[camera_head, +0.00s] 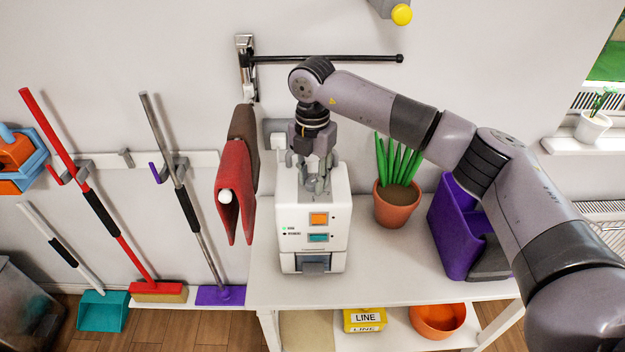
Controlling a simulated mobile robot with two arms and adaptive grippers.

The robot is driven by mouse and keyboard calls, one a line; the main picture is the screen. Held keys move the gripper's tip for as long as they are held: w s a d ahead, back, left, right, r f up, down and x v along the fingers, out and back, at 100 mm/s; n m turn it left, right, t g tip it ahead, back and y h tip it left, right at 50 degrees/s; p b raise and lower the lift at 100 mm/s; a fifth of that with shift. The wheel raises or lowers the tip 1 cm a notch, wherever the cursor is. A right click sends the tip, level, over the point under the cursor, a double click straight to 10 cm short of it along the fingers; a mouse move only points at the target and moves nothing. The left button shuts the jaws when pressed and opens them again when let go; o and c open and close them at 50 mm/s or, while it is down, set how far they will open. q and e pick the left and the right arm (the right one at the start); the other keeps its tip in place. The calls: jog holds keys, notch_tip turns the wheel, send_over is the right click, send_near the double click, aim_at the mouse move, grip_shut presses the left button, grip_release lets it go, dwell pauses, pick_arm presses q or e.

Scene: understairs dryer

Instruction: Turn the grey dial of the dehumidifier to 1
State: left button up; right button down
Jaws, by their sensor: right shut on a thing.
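The dehumidifier (298,245) is a white box on the white table, with an orange and a teal panel on its front. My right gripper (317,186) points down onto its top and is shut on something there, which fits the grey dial. The fingers hide the dial, so its setting cannot be read. My left gripper is not in view.
A potted plant (397,203) and a purple bin (457,238) stand right of the dehumidifier on the table (390,270). A red cloth (232,198) hangs close on its left. A black rail (330,58) juts from the wall above. The table front is clear.

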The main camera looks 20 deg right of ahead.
aim_at(313, 181)
jog(key=shift+m, duration=0.6)
jog(key=shift+r, duration=0.1)
jog(key=c, duration=1.2)
grip_release()
jog(key=shift+c, duration=0.2)
notch_tip(313, 181, up, 12)
